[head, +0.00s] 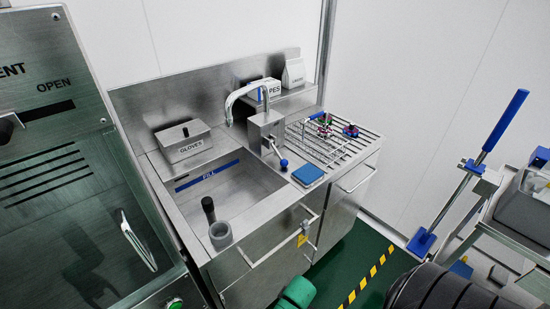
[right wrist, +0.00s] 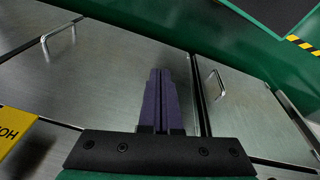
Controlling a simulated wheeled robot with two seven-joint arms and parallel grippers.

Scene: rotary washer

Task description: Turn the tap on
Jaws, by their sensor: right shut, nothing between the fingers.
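The silver tap (head: 240,95) stands behind the right side of the sink (head: 235,190), its curved spout reaching left over the basin. A metal block under it carries a lever with a blue knob (head: 284,163), which points down toward the front. In the right wrist view my right gripper (right wrist: 160,75) is shut and empty, its purple fingers in front of the cabinet doors (right wrist: 110,70). It is away from the tap, which does not show in that view. My left gripper is not in view.
Door handles (head: 357,180) stick out in front.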

